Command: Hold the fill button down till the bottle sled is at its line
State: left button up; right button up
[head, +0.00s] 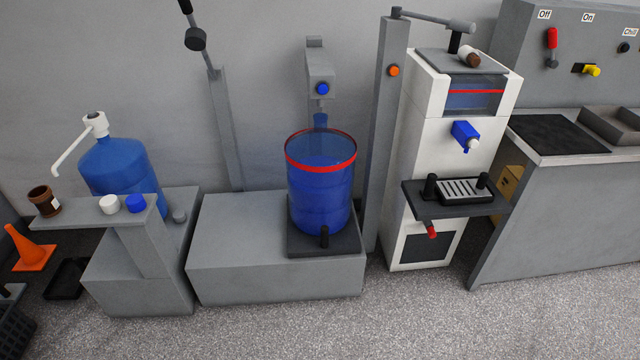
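A large see-through blue container (320,195) stands upright on a dark sled plate (345,244) on a low grey block. A red ring line (322,171) runs around it near its top, and darker blue fills it below that line. A grey post with a filler head (319,65) stands behind it. A round blue button (322,89) is on the front of this head, and a blue spout part (320,120) hangs below it. Nothing touches the button. Neither of my grippers shows in the head view.
A blue bottle with a white pump (120,168) stands on a grey stand at left, with a brown cup (44,200) on its shelf. A white dispenser (432,150) with a dark tray stands at right. An orange cone (30,250) is on the floor.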

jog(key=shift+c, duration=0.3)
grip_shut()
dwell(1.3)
